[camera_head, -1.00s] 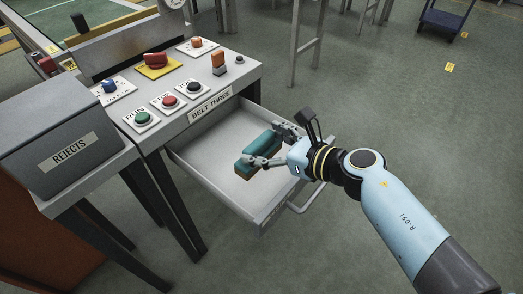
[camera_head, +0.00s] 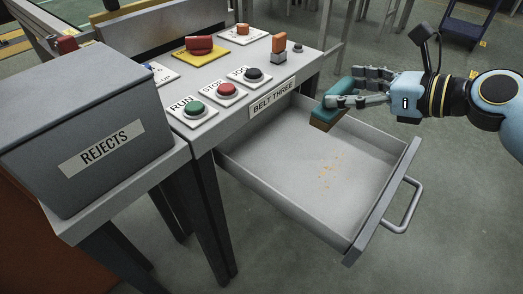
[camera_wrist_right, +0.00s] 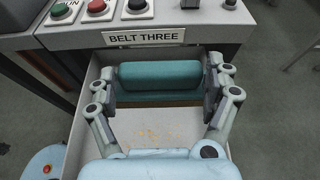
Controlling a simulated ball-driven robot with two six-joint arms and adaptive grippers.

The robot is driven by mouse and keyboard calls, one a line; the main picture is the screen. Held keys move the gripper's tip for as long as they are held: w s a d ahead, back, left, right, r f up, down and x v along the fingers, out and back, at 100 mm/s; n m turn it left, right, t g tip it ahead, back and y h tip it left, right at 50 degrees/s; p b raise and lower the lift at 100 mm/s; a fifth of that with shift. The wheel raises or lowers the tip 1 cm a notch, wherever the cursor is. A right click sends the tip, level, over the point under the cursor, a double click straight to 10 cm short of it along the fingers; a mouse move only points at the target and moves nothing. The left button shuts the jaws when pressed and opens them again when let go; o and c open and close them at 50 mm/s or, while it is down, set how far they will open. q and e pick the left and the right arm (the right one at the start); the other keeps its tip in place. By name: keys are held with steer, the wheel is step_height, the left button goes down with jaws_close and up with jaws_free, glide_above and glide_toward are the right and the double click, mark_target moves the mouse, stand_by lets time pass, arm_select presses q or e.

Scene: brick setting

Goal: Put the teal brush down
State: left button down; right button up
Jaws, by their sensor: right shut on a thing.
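The teal brush (camera_head: 339,94) has a teal back and tan bristles facing down. My right gripper (camera_head: 362,88) is shut on it and holds it above the back right part of the open drawer (camera_head: 362,250). In the right wrist view the brush (camera_wrist_right: 160,77) spans between the two fingers of the right gripper (camera_wrist_right: 160,84), with the drawer floor below. My left gripper is not in view.
The drawer floor is bare except for scattered yellowish crumbs (camera_head: 328,176). The drawer handle (camera_head: 404,208) sticks out at the front. The control panel with buttons (camera_head: 198,109) and the grey REJECTS box (camera_head: 85,130) stand to the left.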

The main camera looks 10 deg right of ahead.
steer(key=f, duration=0.1)
steer(key=w+a+f, duration=0.1)
steer(key=f+b, duration=0.1)
steer(key=shift+w+a+f, duration=0.3)
steer(key=shift+f, duration=0.1)
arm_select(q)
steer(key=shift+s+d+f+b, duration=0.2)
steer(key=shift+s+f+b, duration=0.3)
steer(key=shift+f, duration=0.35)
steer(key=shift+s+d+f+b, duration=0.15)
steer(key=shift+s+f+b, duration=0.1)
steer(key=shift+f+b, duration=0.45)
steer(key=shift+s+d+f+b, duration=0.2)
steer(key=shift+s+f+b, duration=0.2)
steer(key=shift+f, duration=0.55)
arm_select(e)
steer(key=shift+w+a+f, duration=0.75)
steer(key=shift+a+f, duration=0.4)
steer(key=shift+f, duration=0.35)
steer(key=shift+w+a+f, duration=0.75)
steer(key=shift+a+f, duration=0.4)
steer(key=shift+f, duration=0.3)
steer(key=shift+w+a+f, duration=0.75)
steer(key=shift+a+f, duration=0.4)
steer(key=shift+f, duration=0.35)
steer(key=shift+f, duration=0.2)
steer(key=o, duration=1.1)
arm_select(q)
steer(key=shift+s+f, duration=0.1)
